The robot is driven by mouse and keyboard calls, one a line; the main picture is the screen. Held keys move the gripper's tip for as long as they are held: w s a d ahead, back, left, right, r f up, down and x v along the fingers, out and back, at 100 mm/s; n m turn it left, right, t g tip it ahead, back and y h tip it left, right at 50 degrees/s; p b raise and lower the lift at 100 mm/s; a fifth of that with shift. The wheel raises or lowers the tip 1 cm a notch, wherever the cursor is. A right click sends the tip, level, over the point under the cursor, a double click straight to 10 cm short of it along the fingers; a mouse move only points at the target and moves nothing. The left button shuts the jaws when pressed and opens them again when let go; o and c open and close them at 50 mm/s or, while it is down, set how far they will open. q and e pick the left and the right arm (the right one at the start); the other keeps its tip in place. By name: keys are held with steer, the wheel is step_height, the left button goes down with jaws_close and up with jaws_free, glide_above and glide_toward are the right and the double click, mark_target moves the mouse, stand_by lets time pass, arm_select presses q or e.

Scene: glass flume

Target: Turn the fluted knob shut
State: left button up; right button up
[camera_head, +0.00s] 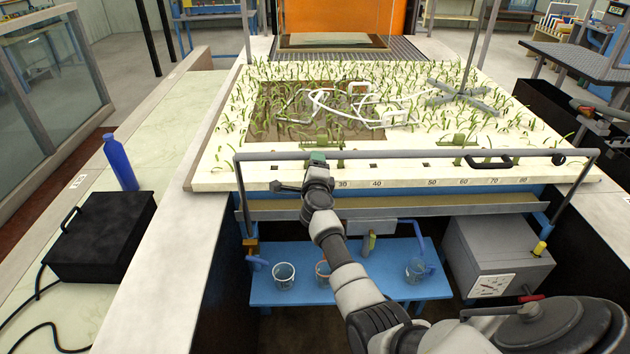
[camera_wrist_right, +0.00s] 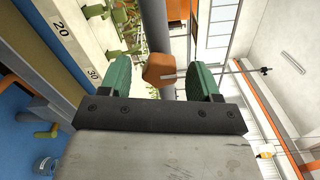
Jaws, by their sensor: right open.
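An orange-brown faceted knob (camera_wrist_right: 159,70), which looks like the fluted knob, shows in the right wrist view beside a grey bar. My right gripper (camera_wrist_right: 158,64) is open, with one green finger on each side of the knob in that view. Gaps show between the knob and both fingers. I cannot tell whether the knob is between the fingertips or just beyond them. In the head view my right gripper (camera_head: 318,160) is at the front rail near the 30 mark, and the knob is hidden there. My left gripper is not in view.
A grey rail (camera_head: 420,153) runs along the front of the planted flume bed (camera_head: 240,178). Below, a blue shelf (camera_head: 300,262) holds several cups, beside a grey box with a dial (camera_head: 490,285). A black case (camera_head: 103,235) and blue bottle (camera_head: 119,160) stand left.

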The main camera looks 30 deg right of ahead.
steer(key=v, duration=0.9)
steer(key=shift+s+a, duration=0.25)
steer(key=shift+s, duration=0.05)
